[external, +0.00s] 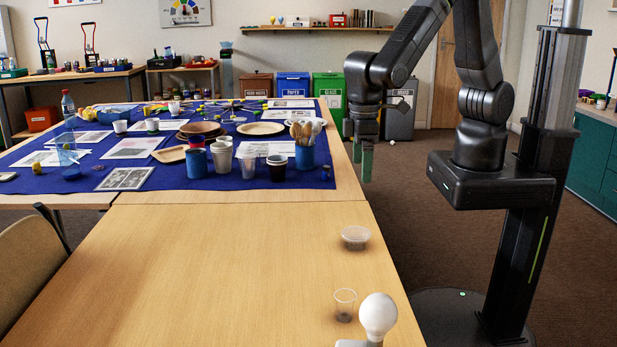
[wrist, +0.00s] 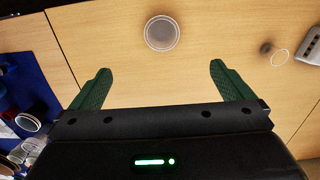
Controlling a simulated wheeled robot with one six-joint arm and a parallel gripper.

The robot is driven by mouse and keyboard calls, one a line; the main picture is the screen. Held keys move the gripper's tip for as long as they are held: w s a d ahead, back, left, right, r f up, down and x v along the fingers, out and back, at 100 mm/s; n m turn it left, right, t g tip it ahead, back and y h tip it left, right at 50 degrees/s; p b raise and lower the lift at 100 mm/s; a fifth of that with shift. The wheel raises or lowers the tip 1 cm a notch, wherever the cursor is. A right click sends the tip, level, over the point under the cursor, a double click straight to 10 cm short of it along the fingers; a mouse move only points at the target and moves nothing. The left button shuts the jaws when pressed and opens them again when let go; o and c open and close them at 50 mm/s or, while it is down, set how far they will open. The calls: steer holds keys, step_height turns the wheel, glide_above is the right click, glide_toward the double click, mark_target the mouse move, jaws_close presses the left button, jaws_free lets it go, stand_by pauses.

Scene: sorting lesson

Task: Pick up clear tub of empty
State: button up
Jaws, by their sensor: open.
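A clear round tub (external: 355,237) with a lid stands on the bare wooden table near its right edge. In the wrist view the tub (wrist: 161,33) shows from above as a pale circle, ahead of my fingertips and a little left of the middle between them. Whether anything is inside it I cannot tell. My gripper (external: 365,160) hangs pointing down at the table's right edge, higher and farther back than the tub. In the wrist view my gripper (wrist: 161,78) has its two green fingers wide apart with nothing between them.
A clear cup (external: 345,304) and a white bulb-shaped lamp (external: 378,315) stand in front of the tub. A blue cloth (external: 225,171) behind holds cups, plates and papers. A blue pot of wooden spoons (external: 305,157) stands near my gripper. The front table's left part is clear.

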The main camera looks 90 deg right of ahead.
steer(key=c, duration=0.4)
steer(key=shift+f, duration=0.15)
steer(key=n+b, duration=0.2)
steer(key=b, duration=1)
glide_above(357, 232)
step_height(357, 232, down, 5)
steer(key=shift+s+a+f+b, duration=0.1)
steer(key=shift+s+b, duration=0.2)
steer(key=shift+b, duration=0.55)
step_height(357, 232, down, 9)
steer(key=shift+r+b, duration=0.2)
steer(key=shift+b, duration=0.15)
steer(key=shift+w+f, duration=0.15)
steer(key=shift+f, duration=1.1)
steer(key=shift+w+f, duration=0.1)
steer(key=shift+f, duration=1.15)
